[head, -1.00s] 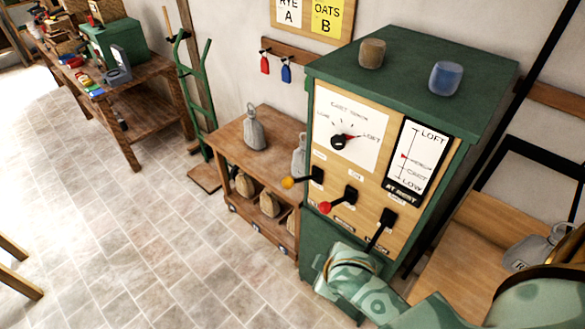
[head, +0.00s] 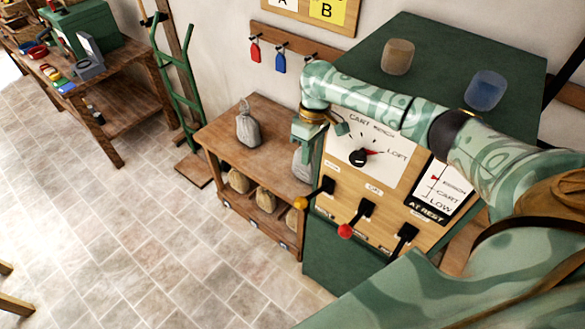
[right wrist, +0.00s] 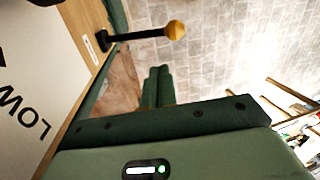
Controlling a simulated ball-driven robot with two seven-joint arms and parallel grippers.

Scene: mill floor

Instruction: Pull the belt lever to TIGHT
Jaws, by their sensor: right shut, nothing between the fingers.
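A green cabinet with a tan panel carries three levers: one with a yellow knob (head: 301,203), one with a red knob (head: 345,231) and a black one (head: 403,240). Their small labels are too blurred to read, so I cannot tell which is the belt lever. My right gripper (head: 304,145) is shut and empty, at the panel's left edge, above the yellow-knobbed lever. In the right wrist view the shut fingers (right wrist: 158,86) are apart from the yellow knob (right wrist: 174,30). My left gripper is out of view.
A dial (head: 358,157) and a gauge reading AT REST (head: 432,195) are on the panel, partly behind my right arm. Two cups (head: 397,57) stand on the cabinet top. A wooden shelf (head: 221,131) with sacks stands close on the left.

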